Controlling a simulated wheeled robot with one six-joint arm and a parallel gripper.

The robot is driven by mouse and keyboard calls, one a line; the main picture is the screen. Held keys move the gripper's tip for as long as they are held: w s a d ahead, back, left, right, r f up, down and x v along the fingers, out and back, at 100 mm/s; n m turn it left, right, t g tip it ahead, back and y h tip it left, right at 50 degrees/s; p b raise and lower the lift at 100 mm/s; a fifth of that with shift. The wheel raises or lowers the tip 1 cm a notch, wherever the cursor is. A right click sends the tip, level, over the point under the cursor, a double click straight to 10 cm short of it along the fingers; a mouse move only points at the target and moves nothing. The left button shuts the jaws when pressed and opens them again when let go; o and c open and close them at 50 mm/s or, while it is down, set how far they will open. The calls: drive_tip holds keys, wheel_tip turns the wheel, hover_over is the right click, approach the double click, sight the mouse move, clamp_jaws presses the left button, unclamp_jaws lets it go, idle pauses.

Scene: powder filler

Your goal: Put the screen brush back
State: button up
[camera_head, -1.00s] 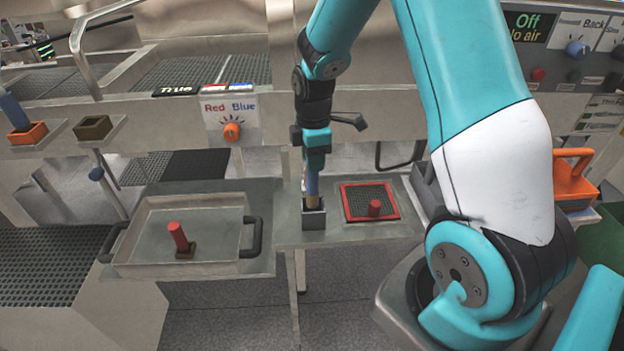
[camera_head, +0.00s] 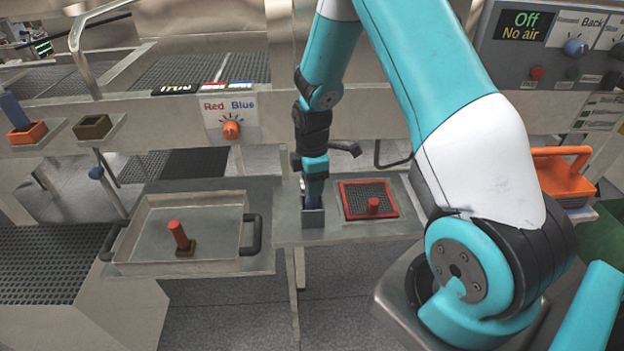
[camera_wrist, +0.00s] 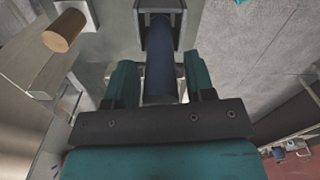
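The screen brush has a blue handle (camera_wrist: 160,58), upright between the two teal fingers of my gripper (camera_wrist: 161,88) in the wrist view. My gripper (camera_head: 315,182) appears shut on the handle, just above the small grey square holder (camera_head: 313,219). The brush's lower end is inside the holder, and its bristles are hidden. The holder's walls also show around the handle in the wrist view (camera_wrist: 139,30). The red-framed screen (camera_head: 349,211), with a red knob (camera_head: 373,205), lies just right of the holder.
A metal tray (camera_head: 215,211) with a red-handled piece (camera_head: 178,235) stands left of the holder. An orange-handled box (camera_head: 565,180) is at the right. Above are a Red/Blue dial (camera_head: 230,130) and an "Off / No air" panel (camera_head: 528,25). A rail post stands behind my gripper.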

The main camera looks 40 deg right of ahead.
drive_tip(key=shift+o, duration=0.3)
wheel_tip(320, 180, up, 12)
drive_tip(key=shift+f+b, duration=0.15)
drive_tip(key=shift+b, duration=0.8)
drive_tip(key=s+a+r+m+y, duration=0.1)
drive_tip(key=s+a+r+m, duration=0.1)
drive_tip(key=s+a+r, duration=0.45)
drive_tip(key=s+a+r+m+y, duration=0.15)
drive_tip(key=s+a, duration=0.25)
drive_tip(key=a, duration=0.6)
drive_tip(key=s+a+r+m+y, duration=0.1)
drive_tip(key=s+a+r+m, duration=0.2)
drive_tip(key=s+a, duration=0.3)
drive_tip(key=s, duration=0.5)
drive_tip(key=shift+s+y, duration=0.35)
drive_tip(key=shift+s, duration=0.05)
